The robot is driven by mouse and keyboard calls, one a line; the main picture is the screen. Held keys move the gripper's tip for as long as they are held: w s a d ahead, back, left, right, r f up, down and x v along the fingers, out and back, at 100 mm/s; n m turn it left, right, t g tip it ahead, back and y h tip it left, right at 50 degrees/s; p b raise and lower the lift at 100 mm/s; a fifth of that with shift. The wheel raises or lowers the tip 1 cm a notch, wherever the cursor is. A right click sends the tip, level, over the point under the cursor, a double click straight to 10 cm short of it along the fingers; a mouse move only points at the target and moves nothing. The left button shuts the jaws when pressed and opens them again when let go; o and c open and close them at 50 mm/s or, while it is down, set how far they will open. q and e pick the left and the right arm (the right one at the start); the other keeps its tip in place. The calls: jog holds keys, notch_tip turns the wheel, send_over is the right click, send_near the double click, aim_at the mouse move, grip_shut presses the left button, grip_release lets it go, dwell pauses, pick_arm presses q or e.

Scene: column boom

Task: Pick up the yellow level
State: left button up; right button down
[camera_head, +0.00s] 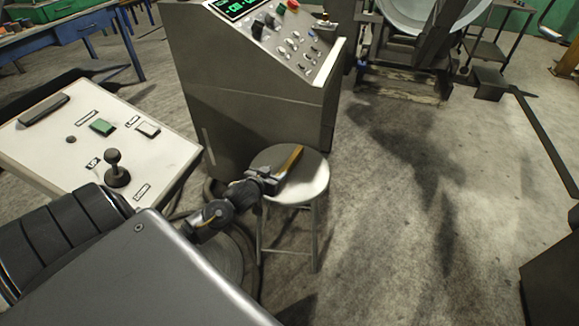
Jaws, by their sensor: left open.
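My left gripper (272,174) is over the stool's seat, at the level's near left end. It is open. Its fingers are small in the picture, and I cannot tell whether they touch the level or stand around it. The gripper and wrist hide part of the seat's left side. My right gripper is not in view.
A grey control console (250,100) stands right behind the stool. A white control panel (60,145) with a joystick is at the left. A blue workbench (85,28) is at the back left. The concrete floor right of the stool is clear.

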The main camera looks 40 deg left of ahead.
aim_at(290, 161)
pick_arm(q)
jog(key=shift+b+x, duration=0.45)
jog(key=shift+x, duration=5)
jog(key=shift+a+r, duration=0.1)
jog(key=shift+a, duration=0.1)
jog(key=shift+c, duration=0.3)
grip_shut()
